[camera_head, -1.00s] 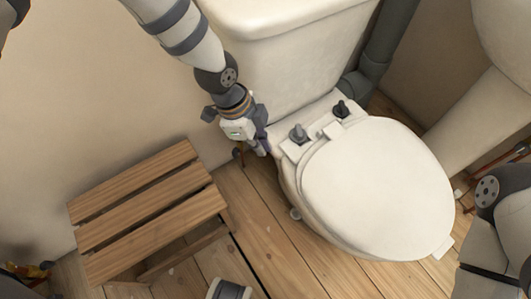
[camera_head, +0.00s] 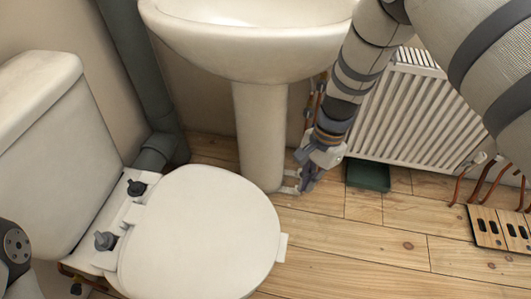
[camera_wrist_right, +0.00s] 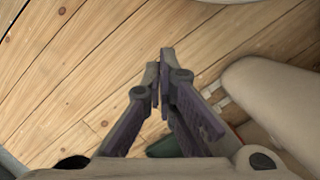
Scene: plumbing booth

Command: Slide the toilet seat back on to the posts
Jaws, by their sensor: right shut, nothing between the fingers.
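The white toilet seat with its lid down (camera_head: 205,235) lies over the bowl at the lower left of the head view. Two dark grey posts stand behind it on the bowl's rear ledge, the far post (camera_head: 136,187) and the near post (camera_head: 105,240). Whether the seat's hinge sits fully on them I cannot tell. My right gripper (camera_head: 307,184) points down just right of the sink pedestal, apart from the seat. In the right wrist view its fingertips (camera_wrist_right: 160,62) are together and empty. My left gripper is out of view; only part of my left arm shows at the left edge.
The sink (camera_head: 250,45) stands on its pedestal (camera_head: 261,135) beyond the toilet. A radiator (camera_head: 400,110), a dark green box (camera_head: 368,175) and copper pipes (camera_head: 485,180) are to the right. Wooden floor (camera_head: 370,245) is clear right of the seat.

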